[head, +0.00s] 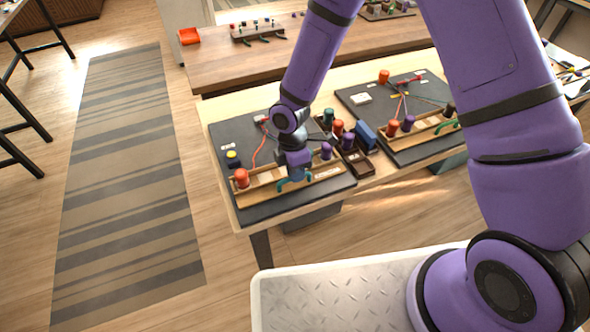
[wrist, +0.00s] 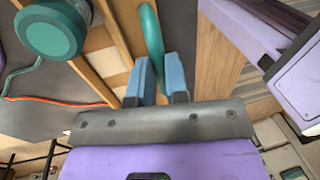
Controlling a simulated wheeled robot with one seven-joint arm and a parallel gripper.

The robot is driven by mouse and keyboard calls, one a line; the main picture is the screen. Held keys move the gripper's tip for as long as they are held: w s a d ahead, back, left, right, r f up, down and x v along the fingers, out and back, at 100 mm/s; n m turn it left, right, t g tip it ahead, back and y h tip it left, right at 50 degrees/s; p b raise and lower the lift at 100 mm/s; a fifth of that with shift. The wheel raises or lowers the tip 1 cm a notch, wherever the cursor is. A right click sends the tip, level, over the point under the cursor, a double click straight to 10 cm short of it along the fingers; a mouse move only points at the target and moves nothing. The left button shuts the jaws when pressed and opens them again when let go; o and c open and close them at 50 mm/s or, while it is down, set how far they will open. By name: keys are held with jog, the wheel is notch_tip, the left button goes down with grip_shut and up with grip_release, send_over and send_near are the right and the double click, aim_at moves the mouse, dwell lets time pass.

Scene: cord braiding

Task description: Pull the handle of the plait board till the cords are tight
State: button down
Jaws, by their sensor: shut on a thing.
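The plait board (head: 228,135) nearest my gripper is a dark mat with a wooden rail (head: 325,176) along its front edge. Its handle is a teal-green bar at the front of the rail (head: 283,187). In the wrist view the handle (wrist: 151,40) runs down between my two blue fingers, and my gripper (wrist: 160,78) is shut on it. A red-orange cord (head: 262,148) bends across the board. In the wrist view an orange cord (wrist: 50,102) and a teal cord (wrist: 18,73) curve and look slack. An orange bobbin (head: 242,178) stands at the rail's left end.
A dark tray (head: 357,163) with coloured bobbins and a blue block (head: 366,134) lie right of the board. A second plait board (head: 360,100) with its own green handle (head: 447,126) lies farther right. Another table (head: 220,68) stands behind. A striped rug (head: 125,200) covers the floor at left.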

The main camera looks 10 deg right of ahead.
jog(key=s, duration=0.2)
jog(key=s+d, duration=0.1)
jog(key=s, duration=0.1)
jog(key=shift+s+d, duration=0.1)
jog(key=shift+s, duration=0.1)
jog(key=c, duration=1.1)
grip_release()
jog(key=shift+r, duration=0.1)
jog(key=shift+w+r, duration=0.15)
jog(key=shift+r, duration=0.1)
jog(key=r, duration=0.3)
jog(key=w+r, duration=0.1)
jog(key=r, duration=0.6)
jog(key=shift+w+a, duration=0.3)
jog(key=shift+w, duration=0.05)
